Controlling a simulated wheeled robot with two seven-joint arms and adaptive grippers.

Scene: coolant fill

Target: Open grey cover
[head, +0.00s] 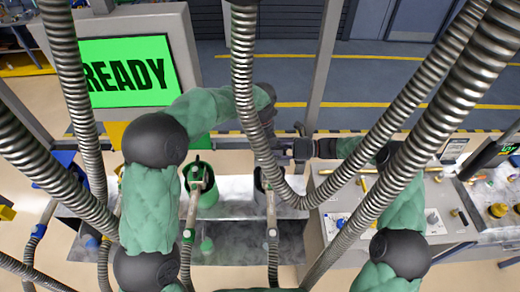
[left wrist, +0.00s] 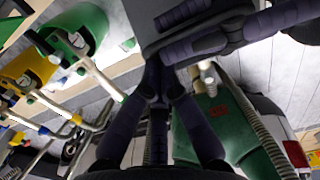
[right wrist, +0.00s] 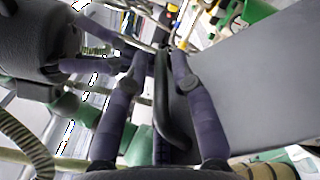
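The grey cover is a flat grey panel (right wrist: 265,85) filling the right of the right wrist view, with a black curved handle (right wrist: 174,120). Its grey underside or edge seems to show at the top of the left wrist view (left wrist: 150,30). My right gripper (right wrist: 160,58) has its fingers on both sides of the handle, apart with a visible gap; contact is unclear. My left gripper (left wrist: 160,75) has its fingertips close together beside the right gripper, with nothing clearly held. In the head view, hoses and my arms mostly hide both grippers and the cover.
A green READY screen (head: 125,72) stands at the left. Green containers with nozzles (head: 200,185) stand in the middle. A grey console (head: 335,215) with knobs is at the right. Several metal hoses (head: 243,75) cross the space near my arms.

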